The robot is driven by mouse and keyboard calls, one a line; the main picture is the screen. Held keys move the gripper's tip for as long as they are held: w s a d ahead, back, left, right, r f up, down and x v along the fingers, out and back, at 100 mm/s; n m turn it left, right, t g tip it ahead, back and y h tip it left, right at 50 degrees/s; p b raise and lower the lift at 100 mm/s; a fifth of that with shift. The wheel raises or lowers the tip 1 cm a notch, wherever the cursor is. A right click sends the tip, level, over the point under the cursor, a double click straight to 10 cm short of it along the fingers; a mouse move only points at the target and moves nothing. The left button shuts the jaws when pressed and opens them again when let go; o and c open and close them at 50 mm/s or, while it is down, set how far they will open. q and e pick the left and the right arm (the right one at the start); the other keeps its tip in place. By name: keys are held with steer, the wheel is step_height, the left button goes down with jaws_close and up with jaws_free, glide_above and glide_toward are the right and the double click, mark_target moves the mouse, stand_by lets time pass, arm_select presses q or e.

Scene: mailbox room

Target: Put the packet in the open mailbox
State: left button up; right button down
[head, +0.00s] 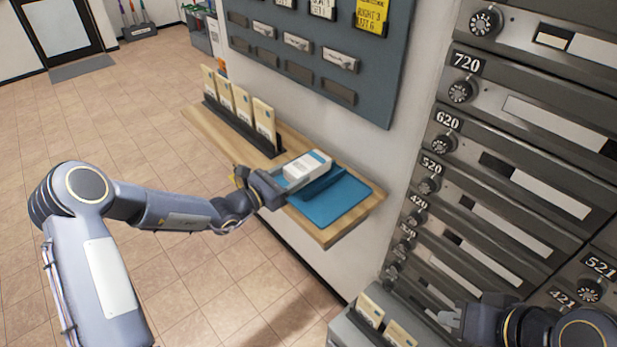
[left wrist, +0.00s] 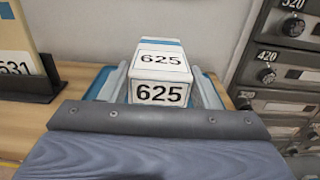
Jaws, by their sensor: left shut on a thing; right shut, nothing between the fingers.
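The packet (head: 305,165) is a white box with a blue band, above or on a blue mat (head: 338,199) on the wooden shelf. In the left wrist view the packet (left wrist: 161,75) shows the number 625 on two faces. My left gripper (head: 285,181) is shut on the packet, with a finger on each side of it. My right gripper (head: 450,318) is shut and empty at the lower right, in front of the mailboxes. The mailbox wall (head: 510,130) shows doors numbered 720, 620, 520, 420, 521 and 421. No open mailbox is clearly visible.
Upright envelopes (head: 241,104) stand in a dark rack at the shelf's back left. More envelopes (head: 385,322) stand in a grey box below the mailboxes. A grey board (head: 318,50) hangs on the wall above the shelf. The tiled floor at left is clear.

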arm_select(q)
steer(key=v, duration=0.7)
steer(key=shift+s+a, duration=0.2)
steer(key=shift+s, duration=0.05)
